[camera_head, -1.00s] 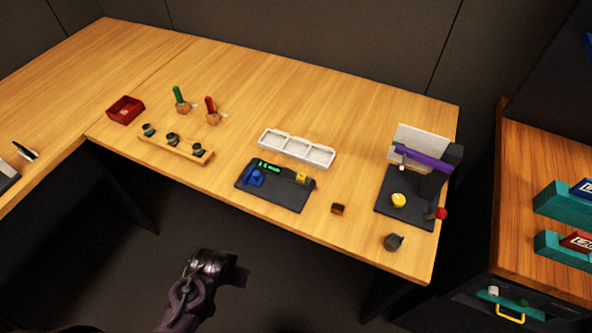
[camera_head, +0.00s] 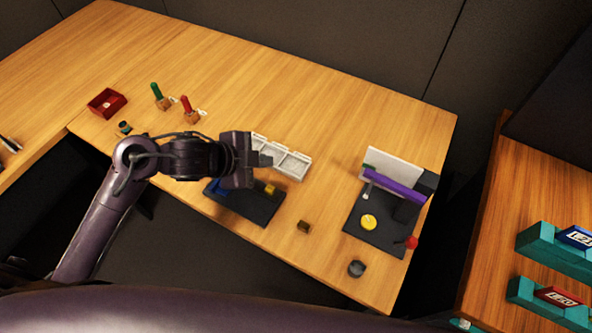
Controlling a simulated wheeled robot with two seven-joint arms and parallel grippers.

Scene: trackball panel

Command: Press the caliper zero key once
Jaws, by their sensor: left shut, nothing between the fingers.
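A dark panel (camera_head: 254,210) lies on the desk, with a blue part (camera_head: 217,187) at its left and a small yellow block (camera_head: 271,189) towards its right. A second dark plate (camera_head: 378,235) at the right carries a round yellow button (camera_head: 368,222), a purple bar (camera_head: 394,184) and a red knob (camera_head: 411,241). I cannot tell which part is the caliper zero key. My left gripper (camera_head: 266,160) is shut and empty over the back part of the first panel, hiding some of it. My right gripper is not in view.
A white compartment tray (camera_head: 290,165) is close behind the left gripper. A brown cube (camera_head: 304,226) and a dark round piece (camera_head: 356,268) sit near the desk's front edge. A red box (camera_head: 107,103) and two handled tools (camera_head: 187,104) stand at the left. The desk's back is clear.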

